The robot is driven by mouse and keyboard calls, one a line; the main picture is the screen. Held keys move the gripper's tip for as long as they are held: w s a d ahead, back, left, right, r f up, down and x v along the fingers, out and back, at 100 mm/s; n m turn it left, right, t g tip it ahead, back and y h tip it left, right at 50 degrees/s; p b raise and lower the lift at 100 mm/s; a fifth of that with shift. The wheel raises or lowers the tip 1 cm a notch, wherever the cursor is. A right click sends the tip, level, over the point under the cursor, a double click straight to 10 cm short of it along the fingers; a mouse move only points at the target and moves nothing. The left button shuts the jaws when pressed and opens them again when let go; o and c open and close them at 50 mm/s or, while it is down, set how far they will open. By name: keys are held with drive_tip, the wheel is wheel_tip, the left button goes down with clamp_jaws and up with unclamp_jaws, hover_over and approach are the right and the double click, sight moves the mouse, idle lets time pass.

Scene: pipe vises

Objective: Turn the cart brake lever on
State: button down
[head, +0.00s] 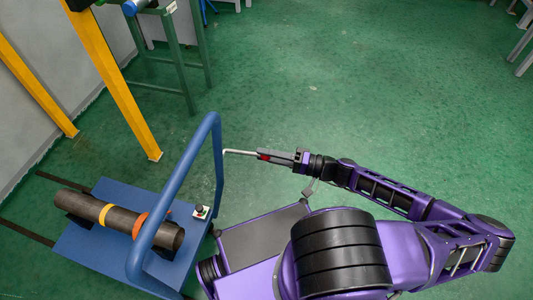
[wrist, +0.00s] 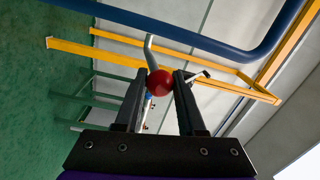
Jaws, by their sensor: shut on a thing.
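The blue cart (head: 100,240) stands at the lower left in the head view, with a tall blue handle frame (head: 217,150). The brake lever is a thin grey rod (head: 238,152) reaching right from the handle frame. It ends in a red ball knob, which shows in the wrist view (wrist: 159,82). My gripper (head: 265,155) is shut on the red knob, one finger on each side of it. In the wrist view the gripper (wrist: 158,88) has the bent grey rod leading away from the knob towards the blue frame.
A dark pipe (head: 115,218) with yellow and orange bands lies on the cart. A small box (head: 200,211) with a dark top sits at the cart's edge. Yellow posts (head: 118,80) and a green rack (head: 184,60) stand behind. Green floor is clear at the upper right.

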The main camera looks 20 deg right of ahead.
drive_tip(key=shift+f, duration=0.15)
drive_tip(key=c, duration=0.5)
unclamp_jaws()
drive_tip(key=v, duration=1.7)
drive_tip(key=shift+s+d, duration=0.15)
drive_tip(key=shift+d, duration=0.05)
drive_tip(key=shift+a, duration=0.1)
